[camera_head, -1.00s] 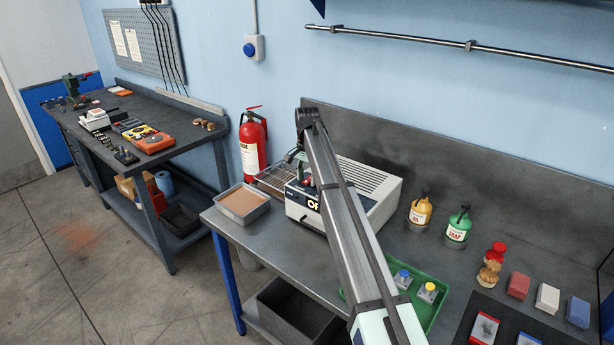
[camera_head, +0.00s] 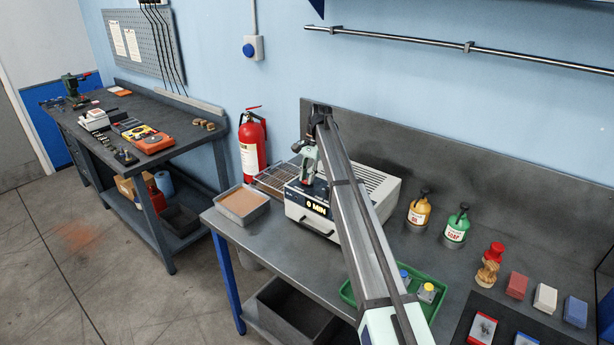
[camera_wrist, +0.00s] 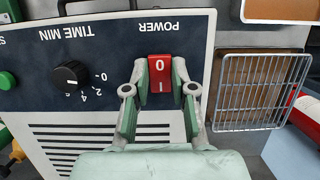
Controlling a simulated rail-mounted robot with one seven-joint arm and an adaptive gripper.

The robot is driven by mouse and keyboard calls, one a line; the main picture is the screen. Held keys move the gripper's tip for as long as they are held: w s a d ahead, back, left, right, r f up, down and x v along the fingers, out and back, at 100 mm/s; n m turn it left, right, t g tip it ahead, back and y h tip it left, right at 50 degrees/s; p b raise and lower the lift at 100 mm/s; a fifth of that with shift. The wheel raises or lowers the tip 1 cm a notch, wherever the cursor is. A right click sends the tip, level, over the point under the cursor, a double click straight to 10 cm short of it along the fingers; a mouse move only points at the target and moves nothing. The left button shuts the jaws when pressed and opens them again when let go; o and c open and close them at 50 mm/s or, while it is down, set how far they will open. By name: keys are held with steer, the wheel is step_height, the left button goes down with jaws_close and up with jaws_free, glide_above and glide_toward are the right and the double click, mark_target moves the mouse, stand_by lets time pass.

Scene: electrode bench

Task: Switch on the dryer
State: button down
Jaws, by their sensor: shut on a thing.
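The dryer (camera_head: 374,190) is a white box with a vented top on the grey bench. In the head view my gripper (camera_head: 308,168) is over the dryer's panel, and my arm hides part of the dryer.
A tray with brown contents (camera_head: 243,189) and a wire rack (camera_head: 270,180) lie left of the dryer. A yellow bottle (camera_head: 420,211) and a green soap bottle (camera_head: 456,228) stand right. A green tray (camera_head: 437,304) is in front. A fire extinguisher (camera_head: 251,150) stands behind.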

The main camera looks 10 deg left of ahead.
steer(key=c, duration=1)
jaws_free()
steer(key=shift+o, duration=0.2)
steer(key=shift+r, duration=0.1)
steer(key=v, duration=0.7)
steer(key=shift+w+r, duration=0.1)
steer(key=shift+r, duration=0.05)
